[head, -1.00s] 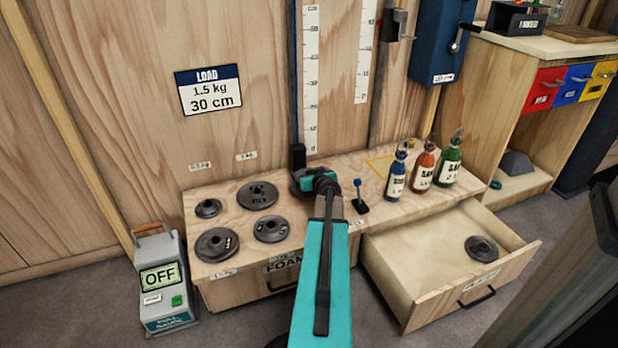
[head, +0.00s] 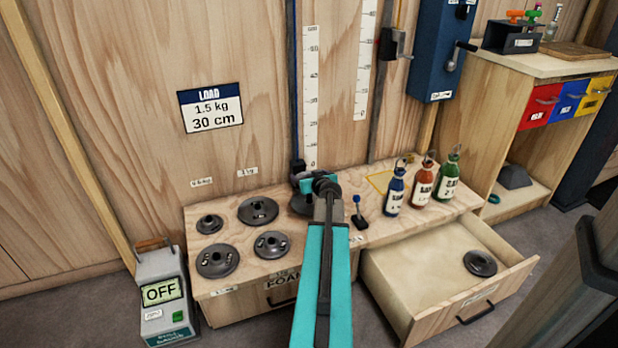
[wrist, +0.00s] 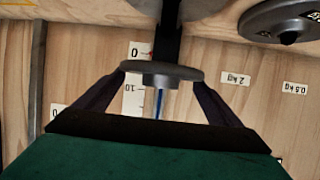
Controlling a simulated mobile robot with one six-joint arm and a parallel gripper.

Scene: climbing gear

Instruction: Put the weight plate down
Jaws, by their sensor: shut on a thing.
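My gripper (head: 318,184) is over the wooden bench, close to the wall with the scale. In the wrist view, my gripper (wrist: 160,82) is shut on a dark grey weight plate (wrist: 160,70), gripped by its edges and seen nearly edge-on. In the head view my gripper and arm largely hide the held plate. A dark disc (head: 302,206) shows just below my gripper in the head view. In the wrist view a dark upright and a wider disc lie past the held plate; whether they touch it is unclear.
Several weight plates (head: 258,211) lie on the bench (head: 330,255) at left. A small lever (head: 358,212) and several bottles (head: 396,190) stand to the right. The open drawer (head: 400,275) holds one plate (head: 480,263). A box reading OFF (head: 163,292) stands at left.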

